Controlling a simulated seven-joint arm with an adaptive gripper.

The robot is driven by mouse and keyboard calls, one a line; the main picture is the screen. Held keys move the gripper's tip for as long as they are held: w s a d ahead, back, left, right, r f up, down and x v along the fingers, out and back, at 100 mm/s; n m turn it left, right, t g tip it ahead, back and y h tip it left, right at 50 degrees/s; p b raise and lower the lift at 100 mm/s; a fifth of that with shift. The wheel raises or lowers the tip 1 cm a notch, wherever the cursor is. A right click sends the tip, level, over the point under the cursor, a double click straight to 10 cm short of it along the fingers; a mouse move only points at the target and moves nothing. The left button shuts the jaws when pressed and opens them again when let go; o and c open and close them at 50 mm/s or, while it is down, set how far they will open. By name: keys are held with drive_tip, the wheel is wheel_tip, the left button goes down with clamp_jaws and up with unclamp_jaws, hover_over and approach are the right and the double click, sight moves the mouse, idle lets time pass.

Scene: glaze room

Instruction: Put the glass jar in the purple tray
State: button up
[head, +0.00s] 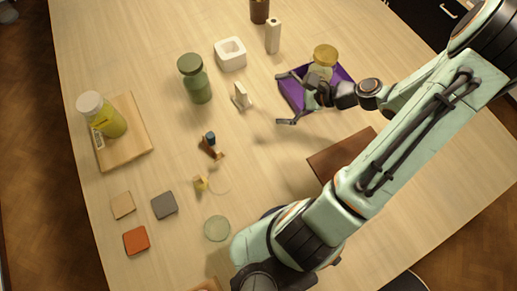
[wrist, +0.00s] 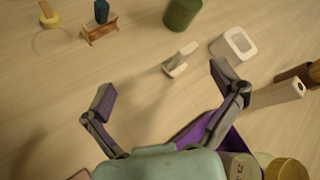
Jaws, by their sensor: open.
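The glass jar (head: 321,71) has a gold lid and stands upright in the purple tray (head: 290,92), toward its far side in the head view. My gripper (head: 283,99) is open and empty, with its fingers spread over the tray's left edge and the table beside it. The jar is behind the fingers, apart from them. In the wrist view my gripper (wrist: 163,88) has nothing between its fingertips. The jar's gold lid (wrist: 288,169) shows at the bottom right, beside the purple tray wall (wrist: 241,146). My arm hides part of the tray.
A green lidded jar (head: 197,85), white square pot (head: 231,55), cream bottle (head: 273,37) and small white piece (head: 242,97) stand left of the tray. A yellow jar (head: 103,116) is on a wooden board (head: 134,143). A brown board (head: 335,158) lies near my arm.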

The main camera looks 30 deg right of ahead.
drive_tip(key=s+a+r+n+g+h, duration=0.7)
drive_tip(key=s+a+r+n, duration=0.3)
drive_tip(key=n, duration=1.1)
drive_tip(key=s+a+g, duration=0.1)
drive_tip(key=s+a, duration=0.2)
drive_tip(key=s, duration=0.1)
drive_tip(key=shift+s+a+r+g, duration=0.25)
drive_tip(key=shift+s+r+g, duration=0.1)
drive_tip(key=shift+g, duration=0.05)
